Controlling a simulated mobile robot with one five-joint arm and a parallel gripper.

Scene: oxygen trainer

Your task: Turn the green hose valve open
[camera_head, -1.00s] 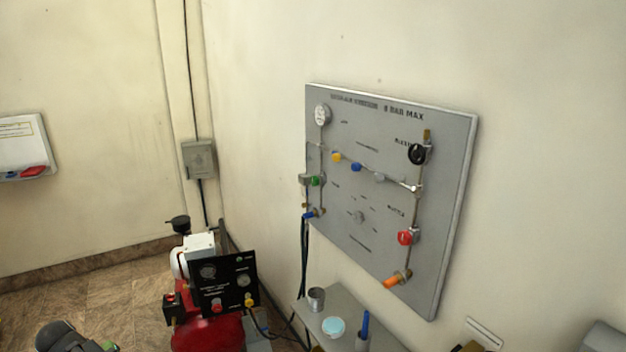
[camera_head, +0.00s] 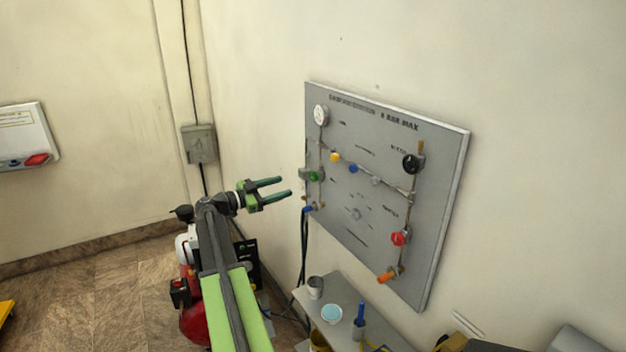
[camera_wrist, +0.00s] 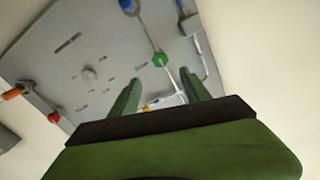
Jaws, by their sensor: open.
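The green hose valve (camera_head: 314,176) is a small green knob at the left edge of the grey wall panel (camera_head: 440,215). In the wrist view the green valve (camera_wrist: 161,60) shows on a thin pipe, just beyond and between the fingertips. My gripper (camera_head: 286,187) is open and empty, its two green fingers pointing at the panel. In the head view its tips are left of the valve with a visible gap. The wrist view shows my gripper (camera_wrist: 161,77) with nothing between its fingers; the panel appears upside down there.
A blue handle (camera_head: 308,209) is just below the green valve. Yellow (camera_head: 335,158), black (camera_head: 412,163) and red (camera_head: 398,238) knobs and an orange handle (camera_head: 387,276) are also on the panel. A shelf (camera_head: 340,285) with cups stands below. A red compressor (camera_head: 195,325) is partly behind my arm.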

